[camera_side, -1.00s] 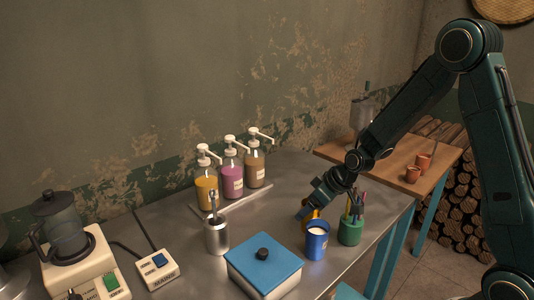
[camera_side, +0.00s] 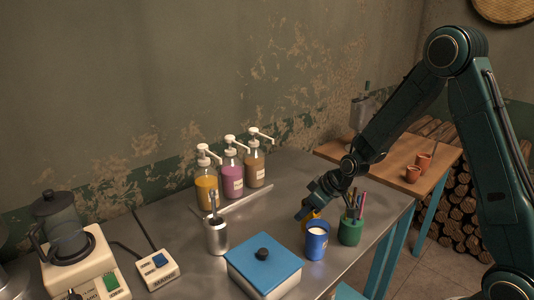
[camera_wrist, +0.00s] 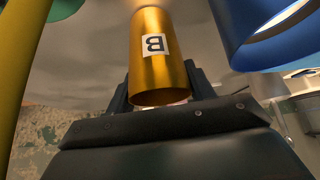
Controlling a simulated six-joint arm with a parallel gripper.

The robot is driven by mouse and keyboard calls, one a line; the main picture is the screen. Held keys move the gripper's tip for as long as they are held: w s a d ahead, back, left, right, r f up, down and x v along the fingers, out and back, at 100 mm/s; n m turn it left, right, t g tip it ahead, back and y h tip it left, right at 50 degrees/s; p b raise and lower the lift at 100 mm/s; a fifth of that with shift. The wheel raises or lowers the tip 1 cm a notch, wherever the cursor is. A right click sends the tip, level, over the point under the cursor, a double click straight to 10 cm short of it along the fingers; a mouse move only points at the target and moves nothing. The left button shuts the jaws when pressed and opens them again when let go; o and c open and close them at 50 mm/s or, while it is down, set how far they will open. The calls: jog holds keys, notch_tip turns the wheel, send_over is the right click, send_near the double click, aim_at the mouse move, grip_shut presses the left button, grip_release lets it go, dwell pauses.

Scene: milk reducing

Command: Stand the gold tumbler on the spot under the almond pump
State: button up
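The gold tumbler (camera_wrist: 158,60) carries a white label with a "B" in the wrist view. In the side view only a small part of the gold tumbler (camera_side: 309,214) shows under my gripper (camera_side: 313,205), left of the blue cup. My gripper's fingers (camera_wrist: 160,88) lie on either side of the tumbler; whether they press on it is unclear. Three pump bottles stand in a row by the wall: yellow (camera_side: 206,188), purple (camera_side: 232,178) and tan (camera_side: 254,167). Their labels are too small to read; the tan one has the most almond-like colour. A pale strip (camera_side: 235,202) runs before the bottles.
A blue cup (camera_side: 316,243) with white contents and a green pen holder (camera_side: 350,232) stand close to my gripper. A blue-lidded box (camera_side: 263,268) and a metal canister (camera_side: 217,235) stand in front. The counter between the tumbler and the bottles is clear.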

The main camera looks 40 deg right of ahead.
jog(key=c, duration=0.4)
jog(key=shift+r, duration=0.1)
notch_tip(320, 180, up, 20)
jog(key=shift+f, duration=0.1)
dwell(0.5)
dwell(0.5)
